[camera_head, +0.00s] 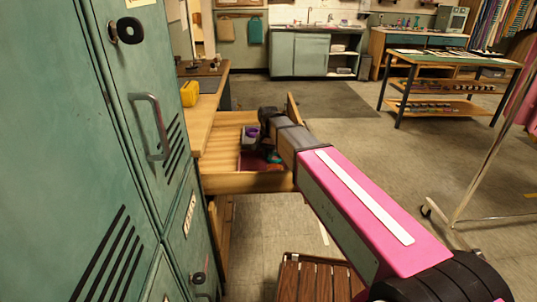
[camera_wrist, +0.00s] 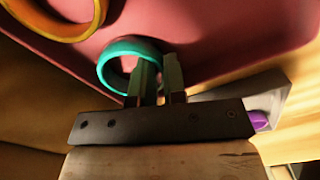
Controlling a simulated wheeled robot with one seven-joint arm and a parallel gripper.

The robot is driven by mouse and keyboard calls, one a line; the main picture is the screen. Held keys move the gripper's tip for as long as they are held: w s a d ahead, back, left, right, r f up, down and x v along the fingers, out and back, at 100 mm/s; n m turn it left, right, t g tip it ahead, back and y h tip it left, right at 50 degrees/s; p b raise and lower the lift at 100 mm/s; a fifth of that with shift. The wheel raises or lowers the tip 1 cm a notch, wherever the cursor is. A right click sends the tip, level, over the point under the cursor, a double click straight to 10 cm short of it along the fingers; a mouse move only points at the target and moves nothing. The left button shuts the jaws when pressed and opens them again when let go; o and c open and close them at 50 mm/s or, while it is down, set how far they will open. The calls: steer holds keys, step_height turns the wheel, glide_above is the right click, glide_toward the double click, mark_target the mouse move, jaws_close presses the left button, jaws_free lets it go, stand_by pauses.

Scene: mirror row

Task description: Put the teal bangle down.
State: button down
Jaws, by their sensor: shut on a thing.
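The teal bangle (camera_wrist: 128,46) is a thin ring between the fingers of my gripper (camera_wrist: 159,68) in the wrist view. The gripper is shut on its near right side, and the fingers hide part of the ring. Behind the bangle is a dark pink tray surface (camera_wrist: 225,28); I cannot tell whether the bangle touches it. In the head view a bit of the teal bangle (camera_head: 275,157) shows over the red tray (camera_head: 252,161) in the open wooden drawer (camera_head: 245,183). My arm hides most of the gripper there.
An orange-yellow bangle (camera_wrist: 62,35) lies on the tray at upper left of the wrist view. A pale grey box (camera_wrist: 272,97) with a purple thing (camera_wrist: 259,120) is at right. Green lockers (camera_head: 60,150) stand close left of the drawer.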

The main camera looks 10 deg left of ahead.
steer(key=c, duration=1.2)
jaws_free()
steer(key=shift+f, duration=0.15)
step_height(320, 180, up, 12)
steer(key=shift+r, duration=0.2)
